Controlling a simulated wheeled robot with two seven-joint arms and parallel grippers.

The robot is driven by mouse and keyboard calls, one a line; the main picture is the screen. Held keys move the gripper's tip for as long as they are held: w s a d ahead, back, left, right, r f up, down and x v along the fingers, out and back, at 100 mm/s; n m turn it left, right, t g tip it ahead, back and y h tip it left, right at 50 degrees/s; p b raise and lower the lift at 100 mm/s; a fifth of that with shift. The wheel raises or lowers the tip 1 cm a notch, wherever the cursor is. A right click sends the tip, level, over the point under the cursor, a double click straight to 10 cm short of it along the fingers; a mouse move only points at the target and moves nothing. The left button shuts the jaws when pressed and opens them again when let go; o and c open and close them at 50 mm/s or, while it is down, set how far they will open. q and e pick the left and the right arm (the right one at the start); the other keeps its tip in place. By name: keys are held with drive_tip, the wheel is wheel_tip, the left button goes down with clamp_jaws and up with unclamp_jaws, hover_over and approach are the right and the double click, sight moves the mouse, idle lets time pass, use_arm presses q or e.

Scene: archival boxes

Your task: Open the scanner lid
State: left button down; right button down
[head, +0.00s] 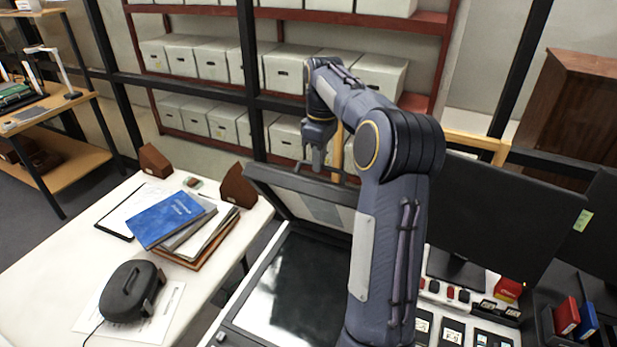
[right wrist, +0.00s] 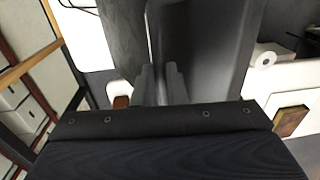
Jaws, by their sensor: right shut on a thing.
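The scanner (head: 293,290) stands at the bottom middle of the head view, its dark glass bed uncovered. Its lid (head: 277,196) is raised and tilted up at the back, with part of the pale underside showing. My right gripper (head: 318,168) is at the lid's upper edge, shut on the lid. In the right wrist view, the two fingers of my right gripper (right wrist: 160,78) close on a thin grey edge of the lid (right wrist: 205,50). My right arm hides the right part of the lid and scanner. My left gripper is not in view.
A white table (head: 60,285) on the left holds a blue book (head: 165,217), papers and a black case (head: 132,290). A monitor (head: 500,215) stands right of the scanner. Shelves of archival boxes (head: 283,72) line the back.

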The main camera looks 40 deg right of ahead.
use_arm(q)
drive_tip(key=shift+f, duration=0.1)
use_arm(e)
drive_tip(key=shift+w+d+f, duration=0.1)
drive_tip(key=shift+w+d, duration=0.1)
drive_tip(key=shift+d, duration=0.6)
drive_tip(key=shift+w+d+f, duration=0.1)
drive_tip(key=shift+w+d, duration=0.1)
drive_tip(key=shift+d, duration=0.6)
drive_tip(key=c, duration=1.9)
unclamp_jaws()
drive_tip(key=o, duration=0.4)
drive_tip(key=shift+w+d+f, duration=0.15)
drive_tip(key=shift+w+d, duration=0.05)
drive_tip(key=shift+d, duration=0.2)
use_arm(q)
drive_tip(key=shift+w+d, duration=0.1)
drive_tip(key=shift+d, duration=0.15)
use_arm(e)
drive_tip(key=shift+w+r, duration=0.1)
drive_tip(key=shift+r, duration=4.05)
